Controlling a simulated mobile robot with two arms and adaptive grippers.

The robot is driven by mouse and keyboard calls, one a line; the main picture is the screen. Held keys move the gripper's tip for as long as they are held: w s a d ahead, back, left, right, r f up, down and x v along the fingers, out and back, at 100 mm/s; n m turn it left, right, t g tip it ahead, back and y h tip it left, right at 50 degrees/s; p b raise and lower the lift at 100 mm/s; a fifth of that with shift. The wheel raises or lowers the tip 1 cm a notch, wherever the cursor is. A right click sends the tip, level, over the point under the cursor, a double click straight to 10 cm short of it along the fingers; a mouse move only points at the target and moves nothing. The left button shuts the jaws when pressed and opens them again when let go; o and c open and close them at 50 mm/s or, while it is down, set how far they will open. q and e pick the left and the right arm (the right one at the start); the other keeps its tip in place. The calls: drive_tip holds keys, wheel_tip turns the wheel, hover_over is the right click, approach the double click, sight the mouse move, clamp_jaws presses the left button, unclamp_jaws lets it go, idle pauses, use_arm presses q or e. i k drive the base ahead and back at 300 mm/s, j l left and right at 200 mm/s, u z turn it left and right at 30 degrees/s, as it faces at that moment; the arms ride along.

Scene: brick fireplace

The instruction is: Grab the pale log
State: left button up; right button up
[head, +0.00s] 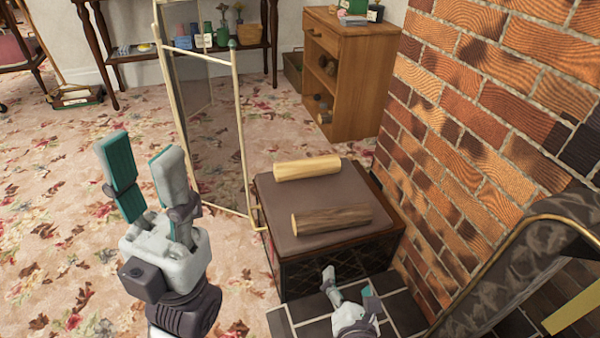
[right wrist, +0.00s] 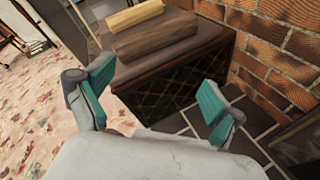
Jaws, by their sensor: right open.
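The pale log (head: 307,168) lies on the brown top of a low dark box (head: 345,168), towards its far side. It also shows in the right wrist view (right wrist: 135,15), behind a darker brown log. The darker log (head: 332,218) lies nearer, on the same top, apart from the pale one. My left gripper (head: 143,158) is open and empty, raised over the carpet to the left of the box. My right gripper (head: 347,284) is open and empty, low in front of the box's near side; its fingers also show in the right wrist view (right wrist: 155,97).
A glass fire screen (head: 243,130) with a pale frame stands just left of the box. A brick wall (head: 480,120) rises on the right. A wooden cabinet (head: 357,55) stands behind.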

sight(318, 166)
drive_tip(key=i+u, duration=0.35)
drive_tip(key=i+l+u, duration=0.2)
drive_tip(key=u, duration=0.15)
drive_tip(key=i+l+u, duration=0.2)
drive_tip(key=u, duration=0.15)
drive_tip(key=i, duration=0.1)
